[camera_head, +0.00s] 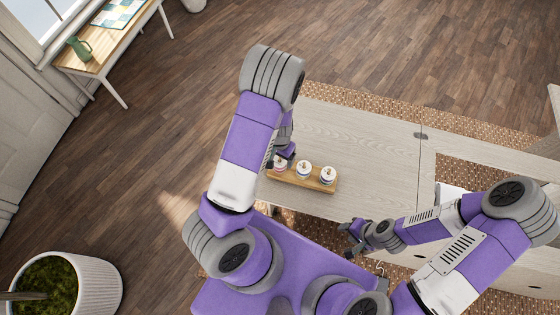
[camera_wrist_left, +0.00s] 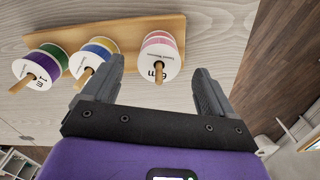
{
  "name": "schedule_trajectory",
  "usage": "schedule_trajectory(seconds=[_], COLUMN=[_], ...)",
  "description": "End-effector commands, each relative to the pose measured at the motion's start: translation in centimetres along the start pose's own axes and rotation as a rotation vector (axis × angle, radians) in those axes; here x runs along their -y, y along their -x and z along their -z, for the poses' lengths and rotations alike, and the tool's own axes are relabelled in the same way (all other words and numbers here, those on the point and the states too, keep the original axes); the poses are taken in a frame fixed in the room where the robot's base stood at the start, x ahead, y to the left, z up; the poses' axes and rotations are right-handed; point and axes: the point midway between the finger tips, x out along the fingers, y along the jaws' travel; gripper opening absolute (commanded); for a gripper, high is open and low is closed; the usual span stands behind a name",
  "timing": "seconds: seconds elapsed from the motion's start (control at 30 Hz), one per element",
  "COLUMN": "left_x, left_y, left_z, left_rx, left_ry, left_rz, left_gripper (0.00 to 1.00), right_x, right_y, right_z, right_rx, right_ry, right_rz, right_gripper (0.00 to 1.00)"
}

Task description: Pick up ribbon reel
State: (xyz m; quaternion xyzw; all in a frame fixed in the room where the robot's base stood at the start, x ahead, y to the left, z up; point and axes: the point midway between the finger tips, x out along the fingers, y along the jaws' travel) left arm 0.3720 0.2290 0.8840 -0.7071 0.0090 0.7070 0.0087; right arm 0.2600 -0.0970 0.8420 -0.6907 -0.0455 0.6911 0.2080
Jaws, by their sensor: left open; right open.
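Three ribbon reels stand on pegs of a wooden holder (camera_head: 314,183) on the pale table. In the left wrist view a pink reel (camera_wrist_left: 161,55) is on the right, a blue and yellow reel (camera_wrist_left: 96,58) in the middle, and a purple and green reel (camera_wrist_left: 43,68) on the left. My left gripper (camera_head: 282,160) is open above the pink reel's end of the holder. In the left wrist view its fingers (camera_wrist_left: 158,85) stand apart with the pink reel's peg ahead between them, without visible contact. My right gripper (camera_head: 350,238) is open and empty near the table's front edge.
The pale table (camera_head: 375,150) has clear room behind and right of the holder. A side table (camera_head: 98,62) with a green jug (camera_head: 80,48) stands far left. A potted plant (camera_head: 62,285) is on the floor at lower left.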

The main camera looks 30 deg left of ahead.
Motion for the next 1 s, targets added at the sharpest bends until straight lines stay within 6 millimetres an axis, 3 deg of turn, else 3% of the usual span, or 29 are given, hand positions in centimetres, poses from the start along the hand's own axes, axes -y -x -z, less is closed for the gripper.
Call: schedule_trajectory(seconds=[0.17,0.43,0.83,1.0], left_x=[0.0,-0.1,-0.1,-0.1], left_y=[-2.3,-2.5,-2.5,-2.5], left_z=[-0.1,0.0,0.0,0.0], left_rx=[0.001,-0.001,-0.001,-0.001], left_ry=[0.001,0.001,0.001,0.001], left_rz=[0.001,0.0,0.001,0.001], left_gripper=[0.86,0.86,0.27,0.26], right_x=[-0.1,-0.1,-0.1,-0.1], right_y=[-0.4,-0.4,-0.4,-0.4], right_z=[0.1,0.1,0.1,0.1], right_rx=[-0.001,-0.001,-0.001,-0.001], right_ry=[0.0,0.0,0.0,0.0], right_rz=[0.0,0.0,0.0,0.0], right_gripper=[0.43,0.43,0.43,0.43])
